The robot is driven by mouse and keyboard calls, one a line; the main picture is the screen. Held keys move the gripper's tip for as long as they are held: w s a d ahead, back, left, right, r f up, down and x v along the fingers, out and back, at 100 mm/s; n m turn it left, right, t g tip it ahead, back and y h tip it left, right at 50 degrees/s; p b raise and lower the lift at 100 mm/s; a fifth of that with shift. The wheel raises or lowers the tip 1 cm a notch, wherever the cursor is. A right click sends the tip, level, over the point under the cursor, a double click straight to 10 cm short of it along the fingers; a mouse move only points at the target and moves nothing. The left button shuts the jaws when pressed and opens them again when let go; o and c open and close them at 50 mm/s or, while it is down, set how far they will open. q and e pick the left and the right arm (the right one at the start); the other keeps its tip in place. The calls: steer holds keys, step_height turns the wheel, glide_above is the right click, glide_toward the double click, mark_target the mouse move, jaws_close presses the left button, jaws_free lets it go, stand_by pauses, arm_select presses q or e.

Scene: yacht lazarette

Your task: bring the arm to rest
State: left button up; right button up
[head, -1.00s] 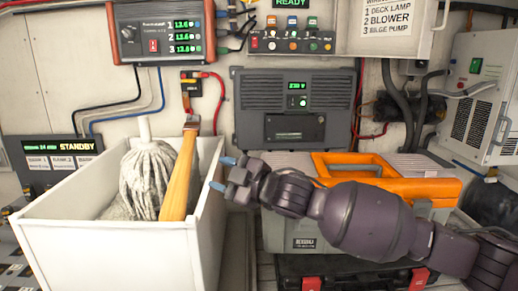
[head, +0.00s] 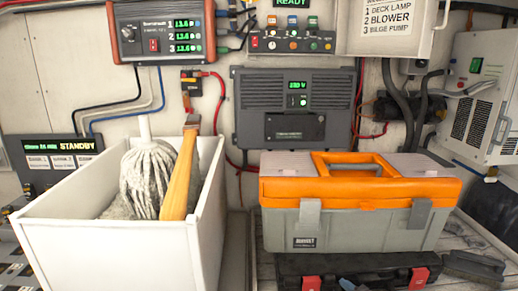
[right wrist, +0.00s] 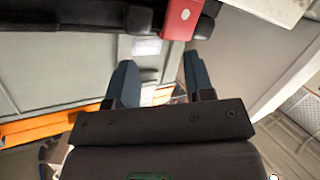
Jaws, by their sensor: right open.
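My right gripper (right wrist: 160,78) is open and empty in the right wrist view, its two blue-grey fingers spread apart. In the head view, only small blue-grey tips show at the bottom edge, in front of the black case (head: 385,272). The rest of the right arm is out of that view. A red latch (right wrist: 181,18) of the black case is just beyond the fingers in the wrist view. My left gripper is not in view.
A grey toolbox (head: 350,228) with an orange lid stands on the black case. A white bin (head: 110,250) at left holds a mop (head: 148,180) and a wooden handle (head: 180,180). Panels and cables line the back wall. A dark object (head: 474,267) lies at right.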

steer(key=s+d+f+m+g+h, duration=0.1)
steer(key=s+d+f+h, duration=0.1)
steer(key=s+d+f, duration=0.45)
steer(key=s+d+f+m+g+h, duration=0.1)
steer(key=s+d+f+m+h, duration=0.15)
steer(key=s+d, duration=0.6)
steer(key=s+d+f+m+g+h, duration=0.1)
steer(key=s+d+f+h, duration=0.1)
steer(key=s+d+f, duration=0.5)
steer(key=a+m+t, duration=0.1)
steer(key=a+m, duration=0.3)
steer(key=a, duration=0.9)
steer(key=shift+a+r+m, duration=0.25)
steer(key=shift+r+m, duration=0.1)
steer(key=shift+r, duration=0.05)
